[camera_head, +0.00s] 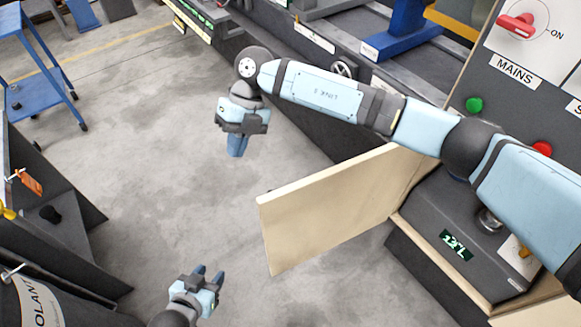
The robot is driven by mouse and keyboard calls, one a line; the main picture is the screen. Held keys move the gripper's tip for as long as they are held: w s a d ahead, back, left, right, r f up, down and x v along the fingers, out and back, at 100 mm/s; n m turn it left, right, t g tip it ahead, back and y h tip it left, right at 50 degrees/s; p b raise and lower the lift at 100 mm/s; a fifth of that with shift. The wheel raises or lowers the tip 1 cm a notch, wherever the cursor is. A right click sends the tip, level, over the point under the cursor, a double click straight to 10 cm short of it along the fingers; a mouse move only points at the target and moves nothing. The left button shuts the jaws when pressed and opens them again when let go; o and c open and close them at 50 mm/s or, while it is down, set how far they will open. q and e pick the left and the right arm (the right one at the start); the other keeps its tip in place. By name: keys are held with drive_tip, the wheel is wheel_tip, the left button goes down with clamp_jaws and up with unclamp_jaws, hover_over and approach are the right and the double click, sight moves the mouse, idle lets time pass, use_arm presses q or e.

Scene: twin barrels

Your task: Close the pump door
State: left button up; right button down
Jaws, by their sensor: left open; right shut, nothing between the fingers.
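The pump door (325,215), a flat beige panel, stands swung open from the cabinet on the right, its free edge pointing left into the room. Behind its hinge side the dark grey pump compartment (455,215) is open to view. My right arm reaches across above the door from the right. My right gripper (236,150) is shut and empty, beyond and left of the door's free edge, apart from it in the picture. My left gripper (209,272) is open and empty at the bottom, left of the door's lower corner and apart from it.
A dark machine bench runs along the back. A blue cart (35,65) stands upper left, dark equipment (60,235) lower left. The middle floor is clear.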

drive_tip(key=w+d+r+m+t+h, duration=0.1)
drive_tip(key=w+d+r+t+h, duration=0.1)
drive_tip(key=w+d+h, duration=0.5)
drive_tip(key=s+d+f+y+p, duration=0.1)
drive_tip(key=s+d+f+p, duration=0.2)
drive_tip(key=s+f, duration=0.4)
wheel_tip(320, 180, down, 2)
drive_tip(key=shift+s+d+f+y, duration=0.1)
drive_tip(key=shift+s+d+y, duration=0.2)
drive_tip(key=shift+d, duration=0.3)
drive_tip(key=shift+d, duration=0.1)
